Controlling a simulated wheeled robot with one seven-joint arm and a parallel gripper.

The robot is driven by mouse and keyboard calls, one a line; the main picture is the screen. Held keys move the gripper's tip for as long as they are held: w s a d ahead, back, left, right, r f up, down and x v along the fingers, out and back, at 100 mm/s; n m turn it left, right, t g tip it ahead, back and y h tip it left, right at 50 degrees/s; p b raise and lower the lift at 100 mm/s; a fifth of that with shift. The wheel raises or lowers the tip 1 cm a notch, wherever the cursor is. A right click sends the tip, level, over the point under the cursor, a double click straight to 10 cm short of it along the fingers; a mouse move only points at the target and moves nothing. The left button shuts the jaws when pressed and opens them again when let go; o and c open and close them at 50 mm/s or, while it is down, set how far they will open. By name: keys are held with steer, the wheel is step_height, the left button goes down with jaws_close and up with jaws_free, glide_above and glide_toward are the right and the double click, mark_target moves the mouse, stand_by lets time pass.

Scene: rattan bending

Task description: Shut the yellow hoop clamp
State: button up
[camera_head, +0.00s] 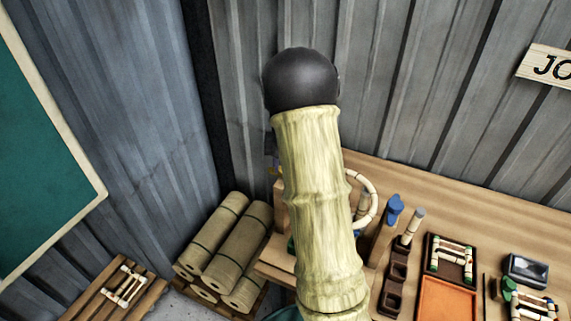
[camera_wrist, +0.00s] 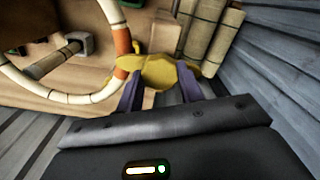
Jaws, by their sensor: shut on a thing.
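The yellow hoop clamp (camera_wrist: 158,71) shows in the wrist view, beside the orange-brown band of a cream segmented hoop (camera_wrist: 73,98). My gripper (camera_wrist: 160,88) has its two purple fingers on the yellow clamp, shut on it. Whether the clamp itself is closed around the hoop I cannot tell. In the head view my own arm hides the gripper and most of the clamp area. Part of the hoop (camera_head: 373,196) shows there, just right of the arm, above the workbench.
The wooden workbench (camera_head: 440,190) carries a blue-topped tool (camera_head: 394,209), a dark compartment holder (camera_head: 397,272), and an orange tray (camera_head: 446,300) at the right. Rolled mats (camera_head: 238,250) are stacked left of the bench. Corrugated walls (camera_head: 400,80) close off the back.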

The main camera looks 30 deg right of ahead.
steer(key=shift+m, duration=0.3)
steer(key=o, duration=1)
steer(key=shift+r, duration=0.1)
step_height(320, 180, up, 17)
steer(key=b, duration=0.2)
steer(key=shift+r, duration=0.1)
steer(key=s+a+f+n+t, duration=0.2)
steer(key=s+a+f+n, duration=0.4)
steer(key=s+a+f, duration=0.9)
steer(key=s+f, duration=0.2)
steer(key=s, duration=0.2)
steer(key=shift+a+f+t, duration=0.25)
steer(key=shift+a+t, duration=0.05)
